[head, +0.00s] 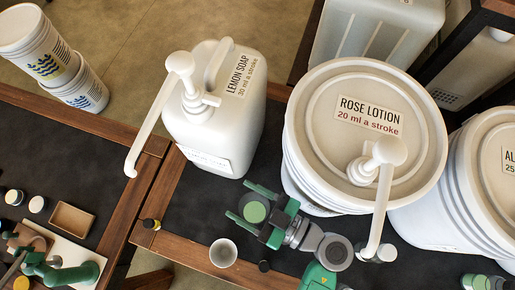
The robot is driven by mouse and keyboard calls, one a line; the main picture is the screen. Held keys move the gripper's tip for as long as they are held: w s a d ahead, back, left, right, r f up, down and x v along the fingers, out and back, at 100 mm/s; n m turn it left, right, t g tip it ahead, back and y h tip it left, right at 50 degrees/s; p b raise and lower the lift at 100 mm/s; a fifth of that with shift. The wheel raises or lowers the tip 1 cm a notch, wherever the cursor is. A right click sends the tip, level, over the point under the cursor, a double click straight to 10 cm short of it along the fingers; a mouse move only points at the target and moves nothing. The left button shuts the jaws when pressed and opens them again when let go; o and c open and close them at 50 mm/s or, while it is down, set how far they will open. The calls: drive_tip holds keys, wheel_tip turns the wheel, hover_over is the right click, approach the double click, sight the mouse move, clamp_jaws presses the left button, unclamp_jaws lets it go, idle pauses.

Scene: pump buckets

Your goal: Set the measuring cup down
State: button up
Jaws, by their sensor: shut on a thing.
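My gripper (252,207) reaches in from the lower right with its two green fingers on either side of a small round cup (255,212). I take this to be the measuring cup; it is seen from above, with a pale rim and green inside. The fingers are shut on it. It appears in front of the lemon soap jug, over the dark bench top (200,212). Whether its base touches the bench cannot be told.
The lemon soap jug (215,125) and rose lotion bucket (330,160) stand behind, pump spouts reaching forward. A tan tray (72,219) lies left. Dark bench left of the gripper looks clear.

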sight(263, 217)
drive_tip(key=shift+d+f, duration=0.1)
wheel_tip(263, 217, down, 10)
drive_tip(key=b, duration=0.3)
idle(0.3)
drive_tip(key=o, duration=1.3)
drive_tip(key=shift+f, duration=0.1)
drive_tip(key=shift+o, duration=0.2)
drive_tip(key=shift+r, duration=0.2)
drive_tip(key=shift+p+v, duration=0.3)
drive_tip(key=shift+v, duration=1.65)
